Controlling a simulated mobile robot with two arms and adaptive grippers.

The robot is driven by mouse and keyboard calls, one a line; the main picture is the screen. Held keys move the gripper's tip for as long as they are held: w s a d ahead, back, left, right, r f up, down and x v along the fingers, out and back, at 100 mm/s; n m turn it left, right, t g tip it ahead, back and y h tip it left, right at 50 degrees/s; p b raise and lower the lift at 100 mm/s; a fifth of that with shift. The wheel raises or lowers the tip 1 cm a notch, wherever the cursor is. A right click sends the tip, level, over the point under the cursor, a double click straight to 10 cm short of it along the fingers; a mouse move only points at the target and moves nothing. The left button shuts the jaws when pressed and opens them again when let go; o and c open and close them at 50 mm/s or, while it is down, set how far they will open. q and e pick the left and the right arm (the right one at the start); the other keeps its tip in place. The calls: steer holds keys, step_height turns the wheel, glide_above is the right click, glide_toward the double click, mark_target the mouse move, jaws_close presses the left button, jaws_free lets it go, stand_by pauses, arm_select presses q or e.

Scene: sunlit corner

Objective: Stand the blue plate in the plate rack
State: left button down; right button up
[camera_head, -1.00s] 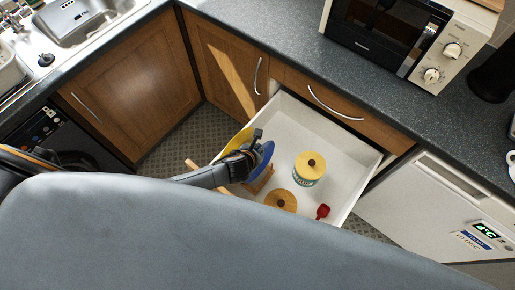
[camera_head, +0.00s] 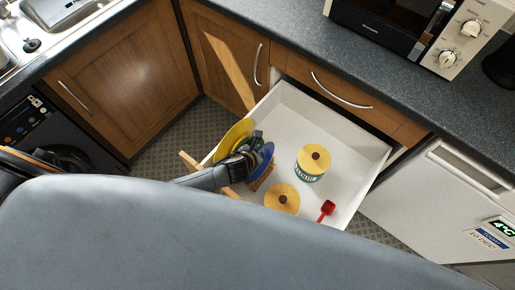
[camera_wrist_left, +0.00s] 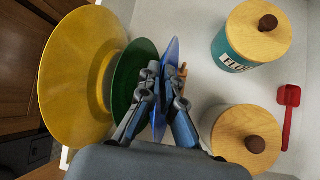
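The blue plate (camera_head: 265,158) stands on edge in the open drawer; in the wrist view its thin edge (camera_wrist_left: 173,48) runs up between my left gripper's fingers. My left gripper (camera_head: 255,143) is closed on it, and its fingers (camera_wrist_left: 161,72) also show in the wrist view. The wooden plate rack (camera_head: 262,178) is mostly hidden behind the plates and my arm. A green plate (camera_wrist_left: 126,78) and a yellow plate (camera_head: 232,137) stand on edge to the left of the blue one. I cannot tell whether the blue plate touches the rack's base. My right gripper is not in view.
The white drawer (camera_head: 350,185) also holds a teal canister with a wooden lid (camera_head: 312,165), a second wooden-lidded canister (camera_head: 282,198) and a red scoop (camera_head: 327,209). A microwave (camera_head: 400,30) stands on the counter behind. The drawer's back part is clear.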

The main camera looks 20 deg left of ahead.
arm_select(q)
steer(key=shift+f, duration=0.55)
steer(key=c, duration=1.4)
jaws_free()
steer(key=shift+c, duration=0.2)
steer(key=v, duration=1.2)
steer(key=shift+r, duration=0.1)
